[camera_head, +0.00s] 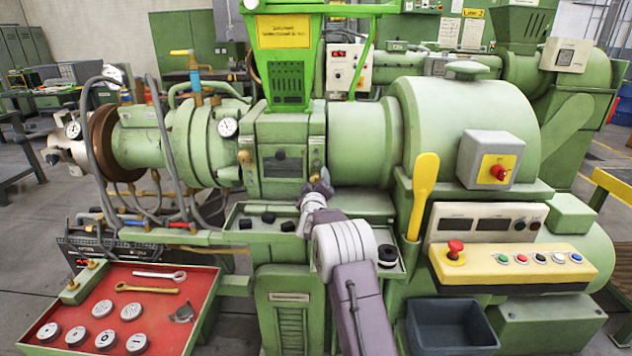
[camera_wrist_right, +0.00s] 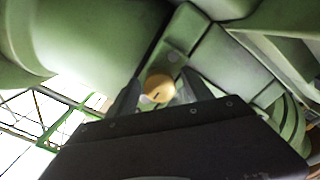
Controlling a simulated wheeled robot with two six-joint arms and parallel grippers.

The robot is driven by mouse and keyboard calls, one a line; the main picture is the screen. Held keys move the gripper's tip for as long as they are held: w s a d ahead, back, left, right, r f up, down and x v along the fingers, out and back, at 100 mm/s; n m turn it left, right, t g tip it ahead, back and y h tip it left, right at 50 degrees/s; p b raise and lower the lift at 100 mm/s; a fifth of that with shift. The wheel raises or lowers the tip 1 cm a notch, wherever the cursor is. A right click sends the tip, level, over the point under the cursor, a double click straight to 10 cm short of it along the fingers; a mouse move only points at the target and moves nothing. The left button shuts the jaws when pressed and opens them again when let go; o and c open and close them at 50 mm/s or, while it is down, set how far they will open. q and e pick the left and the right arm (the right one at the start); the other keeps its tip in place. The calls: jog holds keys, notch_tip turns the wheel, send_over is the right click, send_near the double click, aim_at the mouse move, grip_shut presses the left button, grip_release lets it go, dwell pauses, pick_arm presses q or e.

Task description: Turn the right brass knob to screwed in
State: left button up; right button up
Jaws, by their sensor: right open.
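The right brass knob (camera_wrist_right: 158,88) shows in the right wrist view as a round brass head with a dark slot, on a green machine block. My right gripper (camera_wrist_right: 160,92) is open, with one dark finger on each side of the knob; I cannot tell whether they touch it. In the head view my right gripper (camera_head: 321,186) is at the lower right corner of the green block (camera_head: 284,150) and mostly covers this knob. Another brass knob (camera_head: 244,157) is on the left of the block. My left gripper is not in view.
A green hopper (camera_head: 288,75) stands above the block. A tray (camera_head: 262,222) with black caps is below it. A yellow paddle (camera_head: 424,185) and a button panel (camera_head: 512,264) are to the right. A red-topped table (camera_head: 120,300) is at the lower left.

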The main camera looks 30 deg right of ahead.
jog(key=shift+c, duration=0.3)
grip_shut()
